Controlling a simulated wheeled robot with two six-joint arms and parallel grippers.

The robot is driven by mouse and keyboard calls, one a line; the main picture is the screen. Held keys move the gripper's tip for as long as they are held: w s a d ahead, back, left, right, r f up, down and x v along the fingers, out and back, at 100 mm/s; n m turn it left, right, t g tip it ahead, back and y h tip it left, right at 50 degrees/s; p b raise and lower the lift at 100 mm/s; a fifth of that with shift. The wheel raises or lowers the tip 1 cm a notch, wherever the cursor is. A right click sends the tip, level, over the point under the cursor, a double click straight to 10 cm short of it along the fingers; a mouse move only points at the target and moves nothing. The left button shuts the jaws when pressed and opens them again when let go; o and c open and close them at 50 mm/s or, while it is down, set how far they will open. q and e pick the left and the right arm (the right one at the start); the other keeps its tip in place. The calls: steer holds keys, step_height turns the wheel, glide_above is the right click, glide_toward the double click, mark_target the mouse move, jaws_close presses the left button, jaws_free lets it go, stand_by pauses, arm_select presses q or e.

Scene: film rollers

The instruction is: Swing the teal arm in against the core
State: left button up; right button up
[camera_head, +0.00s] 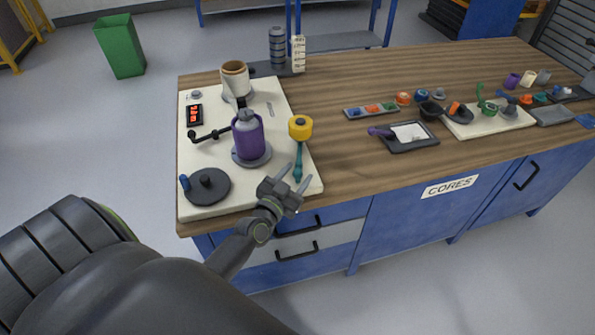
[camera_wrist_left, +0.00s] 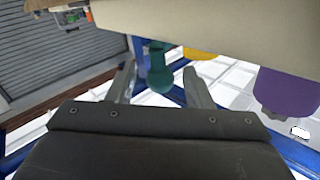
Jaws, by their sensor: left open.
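The teal arm (camera_head: 298,161) lies on the right side of the cream board, with a yellow roller (camera_head: 300,127) at its far end. The core (camera_head: 247,135), a purple roll on a grey round base, stands to its left, with a visible gap between them. My left gripper (camera_head: 293,177) is open at the near end of the teal arm. In the left wrist view the teal arm's rounded end (camera_wrist_left: 158,72) shows between the open fingers (camera_wrist_left: 160,85), with no clear contact. The purple core (camera_wrist_left: 288,92) and yellow roller (camera_wrist_left: 198,53) also show there. My right gripper is out of view.
The cream board (camera_head: 225,204) also holds a dark disc (camera_head: 207,187), a black arm (camera_head: 211,134), a white cup-like roll (camera_head: 235,78) and a red display (camera_head: 194,115). A black tray (camera_head: 412,146) and small parts lie to the right. Bare wood lies between.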

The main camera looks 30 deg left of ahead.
arm_select(q)
steer(key=shift+w, duration=0.5)
jaws_close()
